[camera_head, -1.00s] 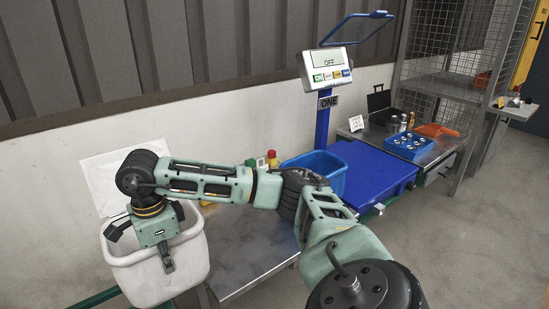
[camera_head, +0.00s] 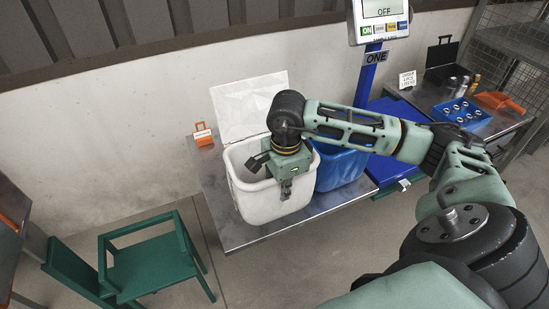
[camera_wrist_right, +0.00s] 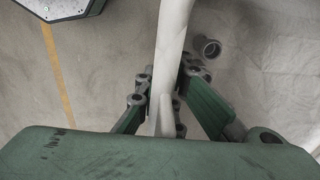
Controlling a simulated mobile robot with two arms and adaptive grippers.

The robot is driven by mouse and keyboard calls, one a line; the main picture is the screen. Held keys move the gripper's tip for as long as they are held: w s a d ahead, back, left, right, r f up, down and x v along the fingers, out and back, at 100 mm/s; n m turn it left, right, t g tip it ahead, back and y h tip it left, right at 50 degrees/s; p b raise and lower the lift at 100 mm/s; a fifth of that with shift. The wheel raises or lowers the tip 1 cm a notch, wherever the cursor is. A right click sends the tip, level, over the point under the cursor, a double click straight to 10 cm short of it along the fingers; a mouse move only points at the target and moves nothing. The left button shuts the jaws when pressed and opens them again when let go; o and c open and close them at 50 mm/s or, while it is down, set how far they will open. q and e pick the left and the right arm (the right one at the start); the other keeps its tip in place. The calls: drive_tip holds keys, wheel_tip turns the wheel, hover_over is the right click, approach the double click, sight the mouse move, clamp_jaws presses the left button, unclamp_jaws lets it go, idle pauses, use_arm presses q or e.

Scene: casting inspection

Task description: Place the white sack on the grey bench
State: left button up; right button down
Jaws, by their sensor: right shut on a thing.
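The white sack (camera_head: 250,203) is an open, tub-shaped container. In the head view it appears over the grey bench (camera_head: 214,187), near its front edge; whether its bottom touches the bench I cannot tell. My right gripper (camera_head: 287,187) points down at its near side and is shut on its rim. The right wrist view shows the white rim (camera_wrist_right: 172,35) between the fingers, and a dark ring-shaped piece (camera_wrist_right: 207,47) inside the sack. The gripper hides part of the sack's front and opening. My left gripper is not in view.
A blue container (camera_head: 343,168) is close on the sack's right, beside a blue scale platform (camera_head: 398,122). A pale sheet (camera_head: 250,105) stands behind the sack. An orange item (camera_head: 202,134) is at the bench's back left. A green chair (camera_head: 155,265) stands on the floor at left.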

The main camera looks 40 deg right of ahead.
drive_tip(key=w+a+f, duration=0.1)
drive_tip(key=w+f, duration=0.1)
drive_tip(key=w, duration=0.1)
drive_tip(key=w+a+f+p, duration=0.1)
drive_tip(key=w+f, duration=0.1)
drive_tip(key=w, duration=0.2)
drive_tip(key=w+a+f, duration=0.1)
drive_tip(key=w+f, duration=0.1)
drive_tip(key=w, duration=0.1)
drive_tip(key=shift+w+f, duration=0.2)
drive_tip(key=shift+w, duration=0.15)
wheel_tip(320, 180, down, 3)
drive_tip(key=shift+f+p, duration=0.2)
drive_tip(key=shift+p, duration=0.35)
drive_tip(key=shift+f, duration=0.3)
drive_tip(key=shift+f, duration=0.2)
drive_tip(key=c, duration=1.9)
unclamp_jaws()
